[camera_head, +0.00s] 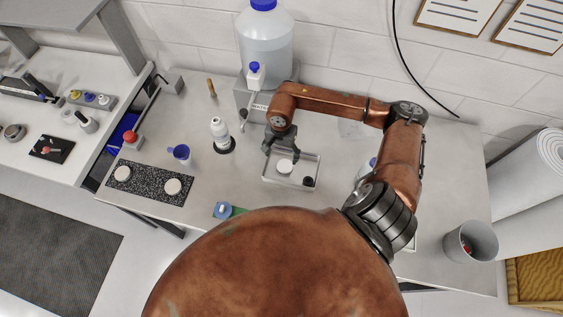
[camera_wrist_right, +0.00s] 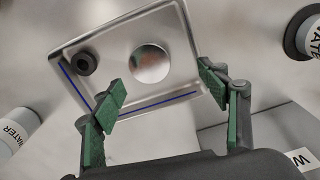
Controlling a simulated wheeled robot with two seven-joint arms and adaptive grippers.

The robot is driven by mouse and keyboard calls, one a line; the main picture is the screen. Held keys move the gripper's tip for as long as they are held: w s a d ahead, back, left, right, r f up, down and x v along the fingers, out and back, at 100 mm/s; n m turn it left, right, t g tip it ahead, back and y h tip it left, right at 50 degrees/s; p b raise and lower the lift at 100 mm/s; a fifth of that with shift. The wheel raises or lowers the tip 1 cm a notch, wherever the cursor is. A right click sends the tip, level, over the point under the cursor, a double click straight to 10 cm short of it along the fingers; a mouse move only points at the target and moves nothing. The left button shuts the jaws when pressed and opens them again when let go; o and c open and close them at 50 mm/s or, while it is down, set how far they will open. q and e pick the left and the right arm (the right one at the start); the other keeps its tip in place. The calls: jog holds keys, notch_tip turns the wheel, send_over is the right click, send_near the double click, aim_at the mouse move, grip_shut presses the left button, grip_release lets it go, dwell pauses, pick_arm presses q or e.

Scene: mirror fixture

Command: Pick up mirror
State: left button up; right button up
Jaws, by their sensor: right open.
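The mirror looks like a small round silvery disc (camera_head: 285,167) lying in a shallow metal tray (camera_head: 267,181) on the bench. In the right wrist view the mirror (camera_wrist_right: 150,63) lies flat near the tray's middle, and the tray (camera_wrist_right: 182,45) fills the upper centre. A small black ring (camera_head: 308,181) lies in a tray corner; it also shows in the right wrist view (camera_wrist_right: 84,62). My right gripper (camera_head: 281,152) hangs above the tray, close over the mirror. In the right wrist view its green-padded fingers (camera_wrist_right: 162,89) are apart with nothing between them. My left gripper is not in view.
A white bottle (camera_head: 219,130) on a black base stands left of the tray. A large water container (camera_head: 265,48) stands behind. A black speckled mat (camera_head: 150,183) with two pale discs lies further left. A grey bin (camera_head: 470,242) is at the right.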

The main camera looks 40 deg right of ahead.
aim_at(285, 166)
jog(key=f, duration=0.1)
jog(key=s+f+p, duration=0.1)
jog(key=f, duration=0.1)
jog(key=shift+s+d, duration=0.35)
notch_tip(285, 166, down, 2)
jog(key=shift+w+f+p, duration=0.1)
jog(key=shift+p, duration=0.25)
jog(key=shift+f, duration=0.3)
jog(key=c, duration=1.3)
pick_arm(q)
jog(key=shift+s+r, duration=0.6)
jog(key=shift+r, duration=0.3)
pick_arm(e)
jog(key=shift+c, duration=0.3)
